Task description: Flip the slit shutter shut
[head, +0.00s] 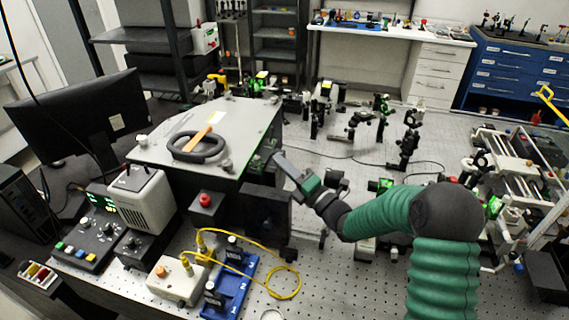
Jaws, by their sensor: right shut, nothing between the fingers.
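The large box with a flat grey top (245,125), which looks like the spectrometer, stands left of centre. My right gripper (281,160) is just to the right of the box's right side, with its fingers pointing up and left. It is shut and empty. I cannot clearly pick out the slit shutter; the box's right side is dark and the gripper covers part of that area. I cannot tell whether the gripper touches anything there. My left gripper is not in view.
A black ring-shaped object (199,146) lies on the box top. A dark square panel (265,212) stands below the gripper. Yellow cables (289,284) loop over the front of the perforated bench. Several optic mounts stand behind and right. A monitor (78,117) stands at left.

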